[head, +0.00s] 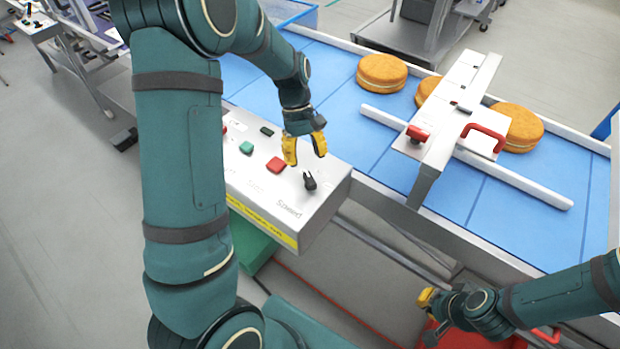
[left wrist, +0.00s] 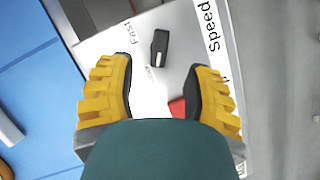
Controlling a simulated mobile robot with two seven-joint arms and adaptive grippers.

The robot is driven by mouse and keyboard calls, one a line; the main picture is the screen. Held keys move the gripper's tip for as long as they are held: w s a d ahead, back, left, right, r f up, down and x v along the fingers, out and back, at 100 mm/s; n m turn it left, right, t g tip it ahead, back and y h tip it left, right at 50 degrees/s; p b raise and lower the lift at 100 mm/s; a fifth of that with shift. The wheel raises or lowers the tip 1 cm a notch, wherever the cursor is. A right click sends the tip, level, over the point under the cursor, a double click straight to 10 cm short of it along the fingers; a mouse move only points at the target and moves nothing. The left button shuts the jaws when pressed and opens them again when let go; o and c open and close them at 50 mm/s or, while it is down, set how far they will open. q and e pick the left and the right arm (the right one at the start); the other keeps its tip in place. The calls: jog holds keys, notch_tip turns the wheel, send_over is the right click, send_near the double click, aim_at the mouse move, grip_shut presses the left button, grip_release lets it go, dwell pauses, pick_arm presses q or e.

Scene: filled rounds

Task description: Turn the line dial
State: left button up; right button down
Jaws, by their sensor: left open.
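The line dial is a small black knob (head: 309,181) on the sloping top of a pale control box (head: 325,192). In the left wrist view the dial (left wrist: 160,47) shows a light mark at one end, with "Fast" and "Speed" printed near it. My left gripper (head: 305,153) has yellow fingers and is open and empty, apart from the dial. In the left wrist view the dial lies just beyond the gap between the fingertips (left wrist: 160,72). My right gripper (head: 428,299) is low at the right, far from the box; its opening cannot be made out.
Red (head: 275,165) and green (head: 246,148) buttons sit beside the dial on the box. Behind is a blue conveyor (head: 335,110) with several round filled cakes (head: 381,72), white guide rails (head: 515,180) and a metal bridge (head: 450,110) with red handles.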

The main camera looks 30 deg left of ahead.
aim_at(310, 178)
pick_arm(q)
jog(key=x, duration=0.6)
jog(key=shift+s+d+f, duration=0.1)
jog(key=shift+d+f, duration=0.05)
jog(key=shift+f, duration=0.25)
jog(key=shift+c, duration=0.4)
grip_shut()
